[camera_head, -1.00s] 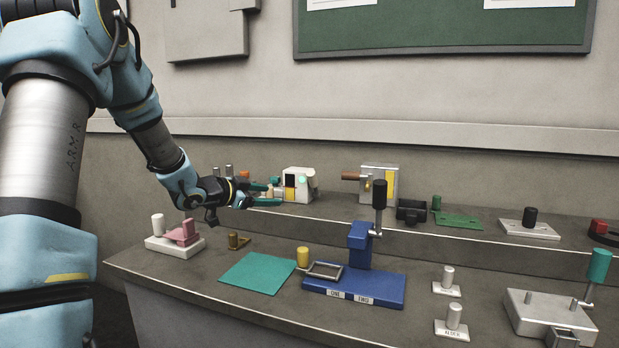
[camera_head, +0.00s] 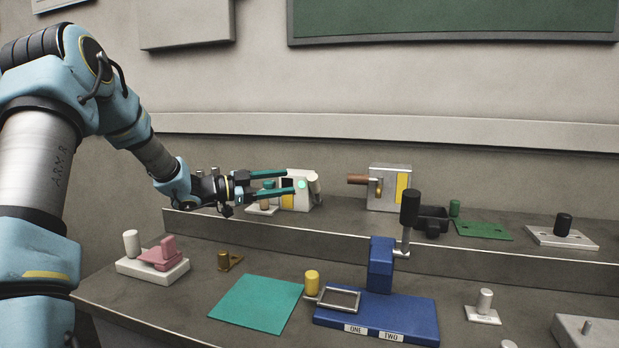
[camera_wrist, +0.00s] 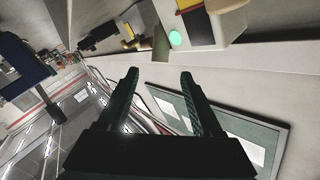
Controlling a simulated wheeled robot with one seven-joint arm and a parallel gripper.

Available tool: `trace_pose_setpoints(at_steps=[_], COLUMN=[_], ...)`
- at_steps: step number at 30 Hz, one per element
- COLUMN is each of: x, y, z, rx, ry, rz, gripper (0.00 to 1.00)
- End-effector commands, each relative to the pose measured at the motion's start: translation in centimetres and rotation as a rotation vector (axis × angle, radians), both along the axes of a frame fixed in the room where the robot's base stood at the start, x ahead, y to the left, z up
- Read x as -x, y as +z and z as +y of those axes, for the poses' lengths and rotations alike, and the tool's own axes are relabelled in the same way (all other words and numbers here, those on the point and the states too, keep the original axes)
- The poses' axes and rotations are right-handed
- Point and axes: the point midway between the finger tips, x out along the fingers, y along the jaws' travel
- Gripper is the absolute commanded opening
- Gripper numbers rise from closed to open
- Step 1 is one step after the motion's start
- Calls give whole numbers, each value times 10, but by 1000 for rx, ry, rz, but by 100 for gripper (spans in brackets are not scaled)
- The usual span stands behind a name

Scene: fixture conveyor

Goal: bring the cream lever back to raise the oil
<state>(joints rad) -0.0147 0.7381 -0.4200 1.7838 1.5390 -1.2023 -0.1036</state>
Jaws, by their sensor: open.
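A cream box (camera_head: 302,176) with a glowing green round light stands on the raised back shelf. A cream-tan paddle (camera_head: 315,186) at its right side looks like the cream lever; the same paddle appears in the wrist view (camera_wrist: 160,43), just beyond the fingertips. My gripper (camera_head: 291,182) has two teal fingers spread apart with nothing between them. In the head view the fingers cover part of the box's front. In the wrist view my gripper (camera_wrist: 160,75) points toward the paddle and appears apart from it. I cannot make out any oil.
A grey box with a brown handle (camera_head: 390,188) stands right of the cream box. A blue stand with a black-knobbed lever (camera_head: 381,264) is on the lower bench. A small block with pegs (camera_head: 262,209) sits below my gripper. The teal mat (camera_head: 256,304) is bare.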

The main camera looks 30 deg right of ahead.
Motion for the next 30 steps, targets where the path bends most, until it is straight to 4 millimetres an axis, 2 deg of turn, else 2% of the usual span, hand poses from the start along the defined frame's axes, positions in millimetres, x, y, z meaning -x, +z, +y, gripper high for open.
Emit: trace_pose_setpoints(at_steps=[9,15,19,27,30], x=[4,5,5,5,5], y=[2,1,0,0,0], z=[-59,-84,-90,-91,-91], rx=[1,0,0,0,0], ry=[-2,1,0,1,1], rz=[1,0,0,0,0], gripper=[67,67,67,67,57])
